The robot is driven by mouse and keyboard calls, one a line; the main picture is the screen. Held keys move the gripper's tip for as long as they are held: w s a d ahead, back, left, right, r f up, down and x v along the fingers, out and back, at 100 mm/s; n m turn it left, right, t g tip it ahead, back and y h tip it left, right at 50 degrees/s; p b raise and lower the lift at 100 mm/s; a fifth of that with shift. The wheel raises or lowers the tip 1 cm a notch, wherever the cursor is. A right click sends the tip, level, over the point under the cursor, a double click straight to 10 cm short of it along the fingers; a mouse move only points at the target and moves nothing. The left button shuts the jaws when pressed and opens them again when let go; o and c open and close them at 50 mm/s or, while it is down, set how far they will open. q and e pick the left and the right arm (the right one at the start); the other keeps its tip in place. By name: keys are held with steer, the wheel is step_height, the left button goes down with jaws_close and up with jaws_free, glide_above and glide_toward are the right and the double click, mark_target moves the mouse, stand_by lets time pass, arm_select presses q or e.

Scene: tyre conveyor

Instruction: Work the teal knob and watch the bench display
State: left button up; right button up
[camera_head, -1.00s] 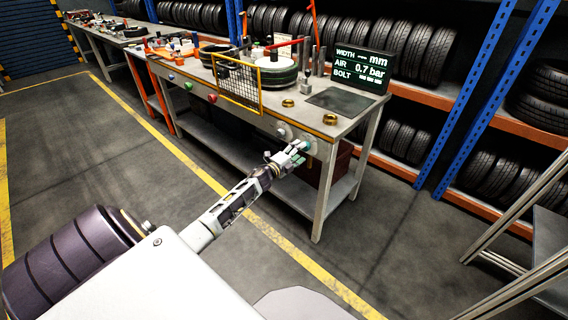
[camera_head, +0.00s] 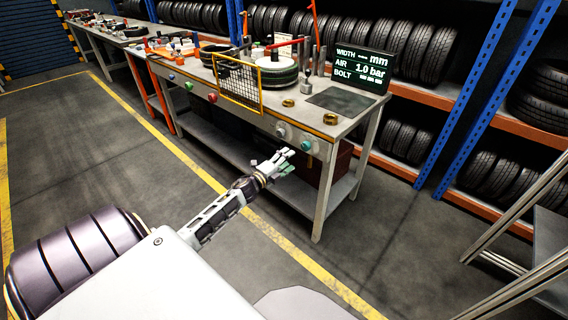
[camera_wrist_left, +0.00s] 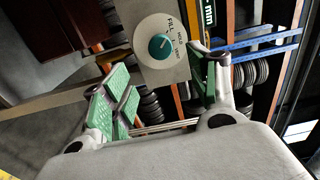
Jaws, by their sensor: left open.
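The teal knob (camera_head: 306,146) sits on the front panel of the bench (camera_head: 343,128), near its right end. In the left wrist view the knob (camera_wrist_left: 160,46) shows on a round white dial with lettering that includes FILL and HOLD. The bench display (camera_head: 359,69) reads WIDTH with dashes and mm, AIR 1.0 bar, and a BOLT line too small to read. My left gripper (camera_head: 284,160) is open and empty, apart from the knob, in front of the panel and a little below and left of it. My right gripper is out of view.
A grey-white knob (camera_head: 281,132) is left of the teal one. A red button (camera_head: 212,98) and a yellow mesh guard (camera_head: 238,83) are further left. A tyre (camera_head: 279,72) lies on the bench top. Floor in front of the bench is clear.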

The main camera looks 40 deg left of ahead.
arm_select(q)
steer(key=shift+s, duration=0.8)
steer(key=s+d+f+n+g+y+p, duration=0.1)
steer(key=s+d+f+n+g+p, duration=0.3)
steer(key=s+f+p, duration=0.55)
steer(key=s+d+f+n+g+y+p, duration=0.15)
steer(key=s+f+n+g+p, duration=0.25)
steer(key=s+f+n, duration=0.95)
steer(key=s+d+f+g+p, duration=0.3)
steer(key=s+d+f, duration=0.1)
steer(key=s, duration=0.6)
steer(key=s+d+f+g+h+p, duration=0.1)
steer(key=s+d+f+g+p, duration=0.2)
steer(key=s+d, duration=0.3)
steer(key=s+d+f+m+g+p, duration=0.1)
steer(key=s+d+f+g+p, duration=0.2)
steer(key=s, duration=1.3)
steer(key=shift+d+f+p, duration=0.7)
steer(key=shift+d+f, duration=0.15)
steer(key=shift+d, duration=0.25)
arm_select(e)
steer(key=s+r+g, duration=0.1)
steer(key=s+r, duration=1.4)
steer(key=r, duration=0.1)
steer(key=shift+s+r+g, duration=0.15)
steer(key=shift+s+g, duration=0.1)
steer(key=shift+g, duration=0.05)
